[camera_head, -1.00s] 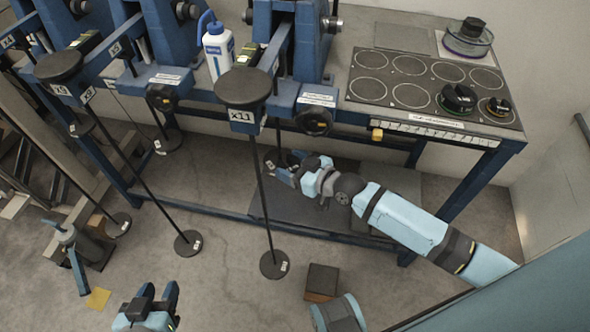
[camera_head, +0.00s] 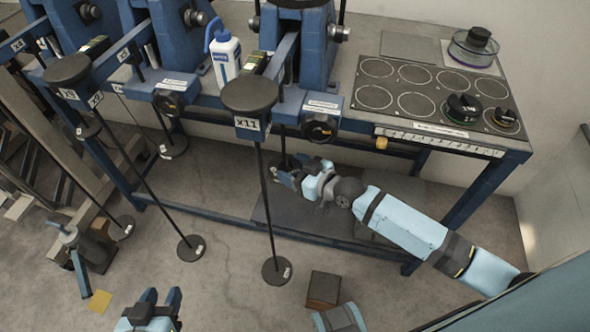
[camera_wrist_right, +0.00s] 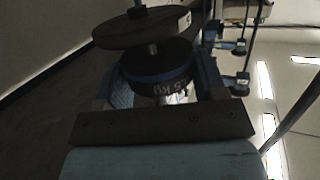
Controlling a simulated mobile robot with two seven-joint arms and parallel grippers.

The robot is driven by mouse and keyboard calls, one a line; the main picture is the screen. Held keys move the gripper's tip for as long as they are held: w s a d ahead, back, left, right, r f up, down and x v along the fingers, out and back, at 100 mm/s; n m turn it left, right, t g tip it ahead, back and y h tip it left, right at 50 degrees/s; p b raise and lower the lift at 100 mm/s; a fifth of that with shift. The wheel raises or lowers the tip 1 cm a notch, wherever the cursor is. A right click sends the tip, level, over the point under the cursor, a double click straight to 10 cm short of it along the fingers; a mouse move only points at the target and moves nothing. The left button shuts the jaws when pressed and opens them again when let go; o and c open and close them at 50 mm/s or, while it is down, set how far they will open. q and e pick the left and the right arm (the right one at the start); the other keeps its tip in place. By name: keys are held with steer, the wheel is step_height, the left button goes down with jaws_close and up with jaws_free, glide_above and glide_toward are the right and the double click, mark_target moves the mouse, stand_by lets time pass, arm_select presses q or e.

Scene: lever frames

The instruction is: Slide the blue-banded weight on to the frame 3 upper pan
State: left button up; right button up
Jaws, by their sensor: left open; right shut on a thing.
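The blue-banded weight (camera_wrist_right: 158,76), a dark cylinder with a blue stripe and pale lettering, sits between the jaws of my right gripper (camera_wrist_right: 165,90) in the right wrist view. A dark disc (camera_wrist_right: 140,30) with a rod rising from it and a pale label is just above or beyond the weight; I cannot tell whether they touch. In the head view my right gripper (camera_head: 285,175) is low beside the bench, near a small hanging pan (camera_head: 281,160) that is partly hidden. The x11 lever of the rightmost frame (camera_head: 297,50) is nearby. My left gripper (camera_head: 158,302) is open and empty.
A thin rod hangs from the x11 disc (camera_head: 250,95) to a low pan (camera_head: 277,270), left of my right arm. The bench (camera_head: 480,185) stands above that arm. A brown block (camera_head: 323,288) lies on the floor. More hanging pans (camera_head: 191,248) are at left.

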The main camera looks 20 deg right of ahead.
mark_target(290, 164)
steer(key=shift+w+a+r, duration=0.1)
steer(key=shift+w+a, duration=0.05)
steer(key=shift+w, duration=0.65)
steer(key=shift+w+a+b, duration=0.15)
steer(key=shift+w+b, duration=0.2)
steer(key=shift+w, duration=0.45)
stand_by(0.5)
steer(key=shift+f, duration=0.45)
stand_by(0.4)
steer(key=o, duration=1.1)
steer(key=shift+o, duration=0.2)
steer(key=shift+f, duration=0.1)
